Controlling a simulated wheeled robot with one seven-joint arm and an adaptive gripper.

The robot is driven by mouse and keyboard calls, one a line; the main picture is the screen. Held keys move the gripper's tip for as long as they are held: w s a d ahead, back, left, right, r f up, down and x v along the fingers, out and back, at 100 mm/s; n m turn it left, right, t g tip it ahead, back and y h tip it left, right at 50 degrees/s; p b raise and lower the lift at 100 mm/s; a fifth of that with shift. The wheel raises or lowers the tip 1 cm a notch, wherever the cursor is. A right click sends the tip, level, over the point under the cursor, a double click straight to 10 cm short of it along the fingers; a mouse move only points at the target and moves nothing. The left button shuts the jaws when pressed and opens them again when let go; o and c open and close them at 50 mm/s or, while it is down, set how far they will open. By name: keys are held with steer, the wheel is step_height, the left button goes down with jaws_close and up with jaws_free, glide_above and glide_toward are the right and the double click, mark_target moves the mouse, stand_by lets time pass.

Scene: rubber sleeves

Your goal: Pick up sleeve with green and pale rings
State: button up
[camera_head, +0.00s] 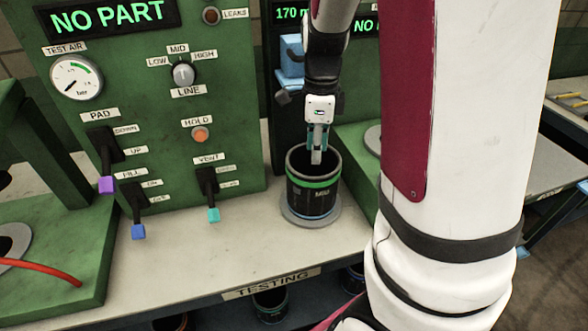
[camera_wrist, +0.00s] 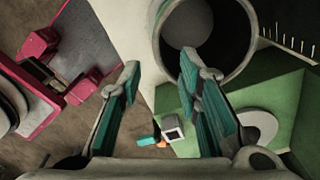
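A black sleeve (camera_head: 313,195) with a bright green ring near its top and a thin paler ring near its base stands upright on a round grey disc (camera_head: 290,218) on the bench. Its open mouth also shows at the top of the wrist view (camera_wrist: 238,32). My gripper (camera_head: 318,157) points down at the sleeve's mouth from above. In the wrist view its two teal-padded fingers (camera_wrist: 160,72) are apart with nothing held. The right fingertip overlaps the mouth's edge and the left one lies outside it. I cannot tell how deep the fingertips are.
The green test panel (camera_head: 160,110) with its gauge and coloured levers stands left of the sleeve. A green fixture (camera_head: 352,150) is close on the right. More sleeves (camera_head: 270,305) sit on a shelf below the bench. The bench top (camera_head: 235,235) in front and left of the disc is clear.

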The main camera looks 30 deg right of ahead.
mark_target(312, 181)
step_height(312, 181, down, 14)
steer(key=shift+a+r, duration=0.25)
steer(key=shift+a, duration=0.1)
jaws_close()
stand_by(0.3)
